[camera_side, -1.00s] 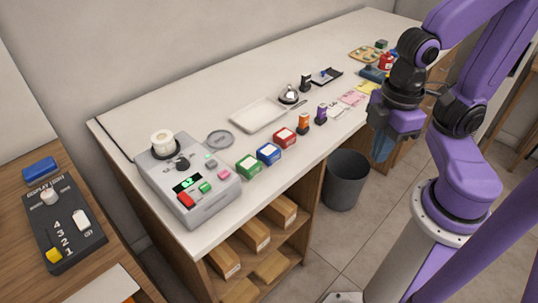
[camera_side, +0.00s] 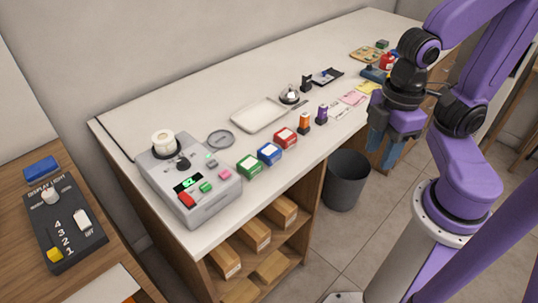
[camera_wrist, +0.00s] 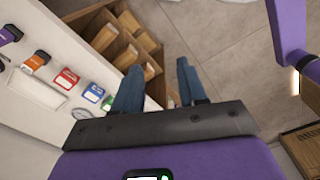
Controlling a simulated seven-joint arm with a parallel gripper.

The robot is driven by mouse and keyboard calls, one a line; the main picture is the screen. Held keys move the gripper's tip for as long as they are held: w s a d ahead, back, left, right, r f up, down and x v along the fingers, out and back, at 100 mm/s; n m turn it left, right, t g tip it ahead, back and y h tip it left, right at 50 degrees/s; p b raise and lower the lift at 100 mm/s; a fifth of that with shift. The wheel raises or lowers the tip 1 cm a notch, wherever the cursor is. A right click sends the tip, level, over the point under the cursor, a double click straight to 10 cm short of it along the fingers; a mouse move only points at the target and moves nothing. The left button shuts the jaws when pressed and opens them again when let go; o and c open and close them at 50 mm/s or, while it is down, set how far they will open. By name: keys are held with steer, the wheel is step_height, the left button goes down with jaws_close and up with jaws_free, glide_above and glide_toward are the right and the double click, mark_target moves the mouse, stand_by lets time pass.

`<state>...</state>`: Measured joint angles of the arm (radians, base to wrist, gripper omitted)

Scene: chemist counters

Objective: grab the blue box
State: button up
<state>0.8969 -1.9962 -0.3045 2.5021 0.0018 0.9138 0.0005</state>
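A small blue box with a white top (camera_side: 269,154) sits on the white counter, between a green box (camera_side: 249,166) and a red box (camera_side: 285,138). In the wrist view the blue box (camera_wrist: 94,93) lies left of my fingers. My gripper (camera_side: 386,151) is off to the right of the box, past the counter's front edge and over the floor side. In the wrist view its two blue fingers (camera_wrist: 158,88) are spread apart with nothing between them.
A grey device (camera_side: 188,180) stands left of the boxes. A grey bin (camera_side: 345,180) is on the floor. Another blue block (camera_side: 40,168) lies on the wooden table.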

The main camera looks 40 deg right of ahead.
steer(key=o, duration=0.3)
